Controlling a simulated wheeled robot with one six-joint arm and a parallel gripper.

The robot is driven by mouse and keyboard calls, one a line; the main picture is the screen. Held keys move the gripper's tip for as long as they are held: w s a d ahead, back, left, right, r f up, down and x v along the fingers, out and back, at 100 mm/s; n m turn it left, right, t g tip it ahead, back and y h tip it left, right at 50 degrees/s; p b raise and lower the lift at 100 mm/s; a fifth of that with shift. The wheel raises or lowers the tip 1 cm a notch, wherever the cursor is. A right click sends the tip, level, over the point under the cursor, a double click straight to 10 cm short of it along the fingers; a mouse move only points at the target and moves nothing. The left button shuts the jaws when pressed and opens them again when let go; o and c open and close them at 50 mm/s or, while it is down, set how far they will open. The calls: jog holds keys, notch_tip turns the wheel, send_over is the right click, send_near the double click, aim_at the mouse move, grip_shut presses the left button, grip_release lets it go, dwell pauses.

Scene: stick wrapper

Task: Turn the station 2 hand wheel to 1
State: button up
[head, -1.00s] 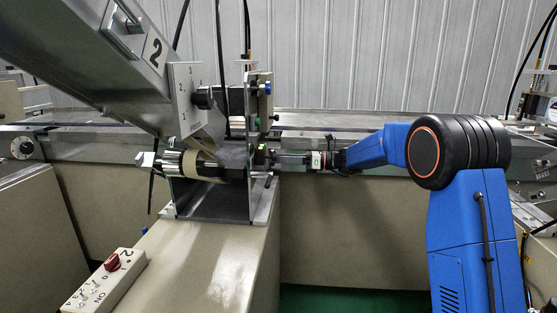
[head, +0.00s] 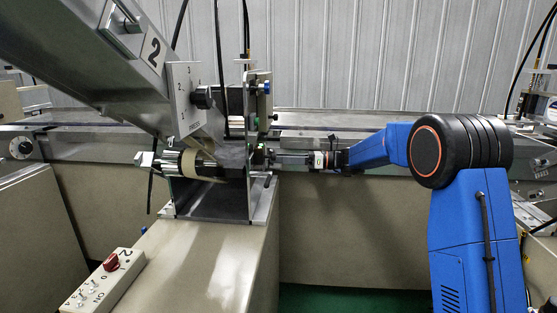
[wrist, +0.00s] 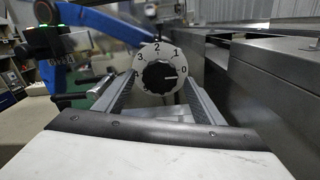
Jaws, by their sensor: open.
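The station 2 hand wheel shows in the wrist view as a black scalloped knob (wrist: 159,77) on a round white dial (wrist: 157,56) with black numbers. The knob's light mark points right, close to the 0; the 1 is above that. In the wrist view my gripper (wrist: 158,88) is open, with one finger at each side of the dial. I cannot tell whether either finger touches it. In the head view my gripper (head: 268,158) reaches the right side of the station 2 bracket (head: 255,185). The wheel is not clear there.
A sloping metal chute (head: 95,60) marked 2 and a scale plate with a black knob (head: 203,98) stand above the bracket. A switch box with a red knob (head: 112,262) sits on the beige cabinet (head: 200,265). A long metal rail (head: 345,145) runs behind.

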jog(key=d, duration=1.6)
jog(key=shift+s+d, duration=0.2)
jog(key=shift+s, duration=0.05)
jog(key=shift+s, duration=0.1)
